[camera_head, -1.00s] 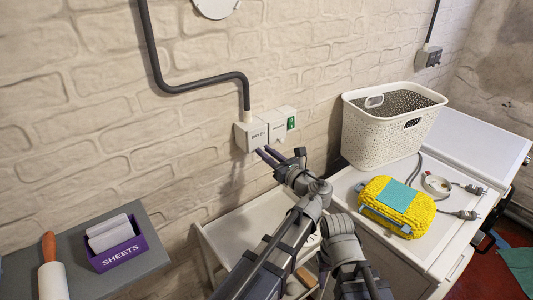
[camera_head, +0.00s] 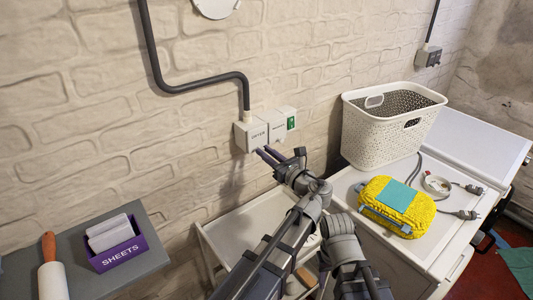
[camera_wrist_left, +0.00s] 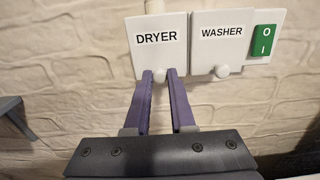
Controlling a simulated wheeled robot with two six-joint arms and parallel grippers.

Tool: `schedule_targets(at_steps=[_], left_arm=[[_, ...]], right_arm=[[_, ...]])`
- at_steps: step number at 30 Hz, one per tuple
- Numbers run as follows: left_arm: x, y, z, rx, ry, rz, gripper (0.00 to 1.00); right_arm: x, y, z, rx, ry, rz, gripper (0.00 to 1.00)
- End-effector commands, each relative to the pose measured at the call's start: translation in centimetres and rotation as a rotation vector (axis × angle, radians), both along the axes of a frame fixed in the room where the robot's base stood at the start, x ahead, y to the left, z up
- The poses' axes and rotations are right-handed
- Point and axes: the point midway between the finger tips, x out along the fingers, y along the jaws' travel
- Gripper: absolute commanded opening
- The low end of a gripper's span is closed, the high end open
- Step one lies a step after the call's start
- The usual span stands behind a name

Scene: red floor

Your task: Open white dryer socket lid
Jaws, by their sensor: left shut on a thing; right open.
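The white dryer socket lid (camera_wrist_left: 160,40), marked DRYER, is on the wall in the left wrist view; it also shows in the head view (camera_head: 258,135). A small round knob (camera_wrist_left: 159,74) is at its lower edge. My left gripper (camera_wrist_left: 159,73), with purple fingers, is shut on this knob from below, one finger on each side. It also shows in the head view (camera_head: 264,153). The lid looks upright and close to its box; I cannot tell if there is a small gap. My right gripper's fingers are not visible.
The WASHER lid (camera_wrist_left: 222,42) and a green switch (camera_wrist_left: 264,40) are directly to the right. A dark pipe (camera_head: 205,81) runs into the socket box from above. A white basket (camera_head: 375,140) and yellow bundle (camera_head: 418,215) are at right; a purple SHEETS box (camera_head: 118,254) is lower left.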

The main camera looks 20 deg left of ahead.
Motion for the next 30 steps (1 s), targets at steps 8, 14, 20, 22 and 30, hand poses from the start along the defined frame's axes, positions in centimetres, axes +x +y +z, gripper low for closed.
schedule_targets(at_steps=[8, 14, 20, 22, 30], left_arm=[[-0.1, -0.1, 0.5, -0.021, 0.017, 0.0, 0.0], [-0.3, -0.3, 1.7, -0.101, 0.077, 0.001, 0.0], [-0.8, -1.0, 3.2, -0.23, 0.178, 0.0, 0.0], [-1.0, -1.3, 3.6, -0.281, 0.218, 0.001, 0.0], [-1.5, -2.0, 5.4, -0.473, 0.368, 0.003, 0.0]], right_arm=[[0.0, 0.0, 1.1, 0.0, 0.0, 0.0, 0.5], [0.0, 0.0, 4.5, 0.0, 0.0, 0.0, 0.5], [0.0, 0.0, 9.5, 0.0, 0.0, 0.0, 0.5], [0.0, 0.0, 11.3, 0.0, 0.0, 0.001, 0.5], [0.0, 0.0, 17.8, 0.001, 0.0, -0.001, 0.5]])
